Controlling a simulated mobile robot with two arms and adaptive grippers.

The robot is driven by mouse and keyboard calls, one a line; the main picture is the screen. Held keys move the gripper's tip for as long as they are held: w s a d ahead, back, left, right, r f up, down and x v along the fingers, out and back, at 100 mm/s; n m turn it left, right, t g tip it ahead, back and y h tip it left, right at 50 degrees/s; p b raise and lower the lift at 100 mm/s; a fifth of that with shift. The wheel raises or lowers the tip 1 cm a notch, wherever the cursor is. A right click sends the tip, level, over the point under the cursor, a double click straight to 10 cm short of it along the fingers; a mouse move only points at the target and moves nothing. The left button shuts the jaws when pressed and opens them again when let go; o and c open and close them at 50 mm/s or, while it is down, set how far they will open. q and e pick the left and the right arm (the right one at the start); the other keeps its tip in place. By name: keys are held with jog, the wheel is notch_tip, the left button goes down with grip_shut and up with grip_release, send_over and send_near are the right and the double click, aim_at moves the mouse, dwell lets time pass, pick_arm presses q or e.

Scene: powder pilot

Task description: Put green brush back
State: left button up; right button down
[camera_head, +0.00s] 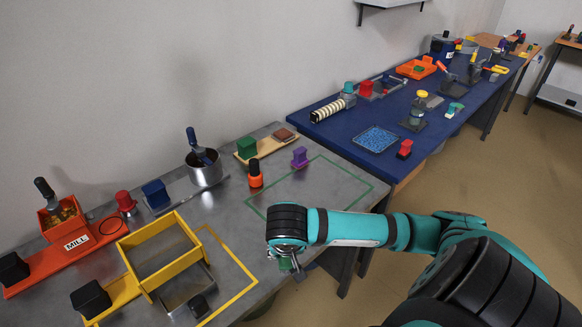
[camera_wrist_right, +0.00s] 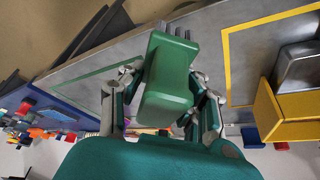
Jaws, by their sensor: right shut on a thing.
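The green brush (camera_wrist_right: 166,85), a green block with grey bristle tips at one end, fills the middle of the right wrist view. My right gripper (camera_wrist_right: 162,100) is shut on it, with one finger on each side. In the head view my right gripper (camera_head: 288,254) hangs over the near right edge of the grey table, and only a small green part of the brush (camera_head: 287,264) shows below it. A green block (camera_head: 246,147) sits on a wooden board at the back of the grey table. My left gripper is not in view.
A yellow open frame (camera_head: 189,238), an orange bottle (camera_head: 255,174), a purple block (camera_head: 300,157) and a steel pot (camera_head: 206,172) stand on the grey table (camera_head: 225,222). The green outlined area (camera_head: 340,186) is mostly bare. A blue table (camera_head: 340,130) adjoins behind.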

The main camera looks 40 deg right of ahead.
jog(key=shift+s+d+f+m, duration=0.3)
jog(key=shift+s+d+f, duration=0.1)
jog(key=shift+d+f, duration=0.4)
jog(key=shift+d, duration=0.1)
jog(key=w+d, duration=0.3)
jog(key=w, duration=0.1)
jog(key=w+d+f+p, duration=0.1)
jog(key=w+d, duration=0.2)
jog(key=w, duration=0.1)
jog(key=w+d, duration=0.4)
jog(key=shift+f+p, duration=0.3)
jog(key=shift+p, duration=0.05)
jog(key=shift+f+p, duration=0.35)
jog(key=shift+f, duration=1.4)
jog(key=shift+f, duration=0.1)
jog(key=c, duration=0.9)
grip_release()
jog(key=shift+c, duration=0.2)
